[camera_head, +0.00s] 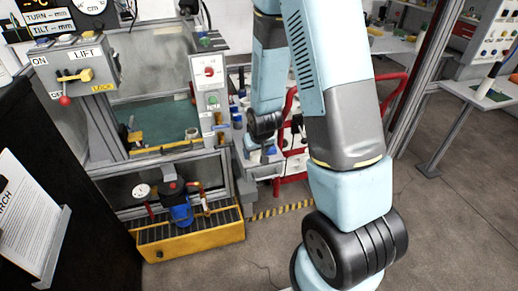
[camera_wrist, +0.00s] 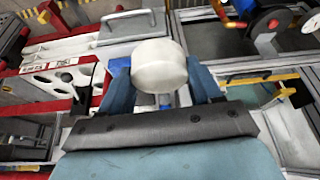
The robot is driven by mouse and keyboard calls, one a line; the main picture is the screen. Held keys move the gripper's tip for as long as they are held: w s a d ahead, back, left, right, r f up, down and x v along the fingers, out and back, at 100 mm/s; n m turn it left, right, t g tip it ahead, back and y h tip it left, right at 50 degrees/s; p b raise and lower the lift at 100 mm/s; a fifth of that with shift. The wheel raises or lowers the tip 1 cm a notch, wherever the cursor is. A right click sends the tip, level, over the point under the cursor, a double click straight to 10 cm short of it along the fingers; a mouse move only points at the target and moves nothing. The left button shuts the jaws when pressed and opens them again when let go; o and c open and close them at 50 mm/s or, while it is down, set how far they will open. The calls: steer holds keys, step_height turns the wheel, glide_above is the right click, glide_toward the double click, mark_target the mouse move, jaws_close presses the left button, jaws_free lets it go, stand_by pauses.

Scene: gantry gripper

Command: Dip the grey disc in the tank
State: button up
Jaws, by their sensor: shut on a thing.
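My gripper (camera_wrist: 160,82) shows in the wrist view with its two blue fingers on either side of a pale, off-white round piece (camera_wrist: 158,63). It is shut on this piece; a short blue part shows below it. The piece looks whiter than grey, and I cannot tell whether it is the grey disc. In the head view my arm reaches down beside the tank, and I cannot make out the fingers. The tank (camera_head: 158,116) stands left of my arm, with clear walls and a green floor or liquid inside.
A yellow tray (camera_head: 190,238) with a blue filter stands below the tank. A red-framed cart (camera_head: 292,160) is behind my arm. Grey floor is open at lower right.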

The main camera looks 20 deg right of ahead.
stand_by(0.3)
steer(key=w+d+f, duration=0.4)
steer(key=w+f, duration=0.2)
steer(key=w, duration=0.3)
steer(key=shift+w+d+m, duration=0.3)
steer(key=shift+d+m, duration=0.05)
steer(key=shift+m, duration=0.05)
steer(key=shift+w, duration=0.1)
